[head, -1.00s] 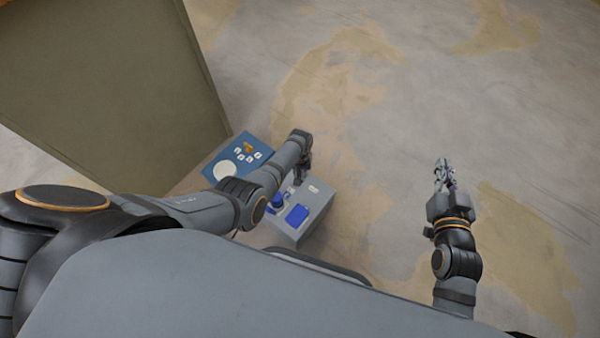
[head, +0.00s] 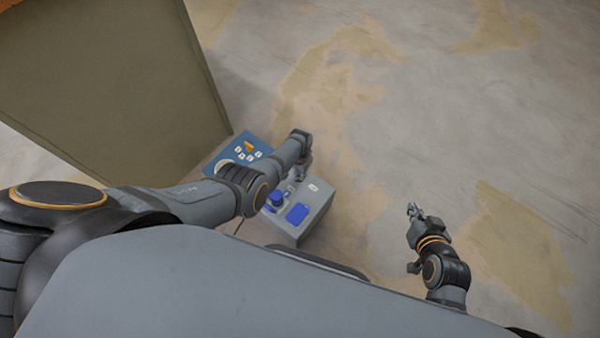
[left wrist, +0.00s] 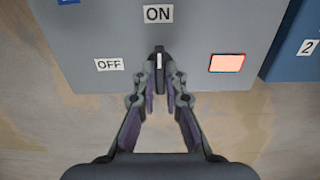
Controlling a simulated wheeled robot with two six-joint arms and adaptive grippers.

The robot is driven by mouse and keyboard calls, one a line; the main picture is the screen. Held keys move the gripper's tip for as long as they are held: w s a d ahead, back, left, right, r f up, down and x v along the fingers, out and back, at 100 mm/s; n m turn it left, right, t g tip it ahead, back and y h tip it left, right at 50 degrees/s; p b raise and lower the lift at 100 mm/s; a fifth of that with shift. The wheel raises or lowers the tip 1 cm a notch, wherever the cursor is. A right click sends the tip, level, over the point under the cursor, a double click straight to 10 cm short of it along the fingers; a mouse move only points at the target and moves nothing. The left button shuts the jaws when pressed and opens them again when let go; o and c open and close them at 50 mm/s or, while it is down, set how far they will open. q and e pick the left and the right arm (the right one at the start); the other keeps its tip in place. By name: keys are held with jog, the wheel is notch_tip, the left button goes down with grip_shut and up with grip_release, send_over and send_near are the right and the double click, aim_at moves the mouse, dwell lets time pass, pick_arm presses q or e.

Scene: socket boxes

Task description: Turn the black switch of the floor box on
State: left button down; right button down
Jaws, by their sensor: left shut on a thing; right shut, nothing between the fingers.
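The grey floor box (head: 318,205) stands on the floor below my left arm, with blue parts on its top. In the left wrist view its face (left wrist: 215,30) carries an ON label (left wrist: 158,14) and an OFF label (left wrist: 109,64). The black switch (left wrist: 158,54) has a white mark that points up toward ON. My left gripper (left wrist: 159,80) is shut on the switch; in the head view the left gripper (head: 303,172) is partly hidden by its arm. My right gripper (head: 413,210) is shut and empty, apart from the box.
A pale pink rectangle with a red border (left wrist: 227,63) sits right of the switch. A blue panel (head: 258,145) with white labels and an orange part lies behind my left arm. A large olive panel (head: 110,80) stands at upper left. The floor at right is clear.

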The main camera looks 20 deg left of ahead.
dwell(0.4)
pick_arm(q)
jog(key=c, duration=1.4)
grip_release()
notch_tip(320, 180, up, 12)
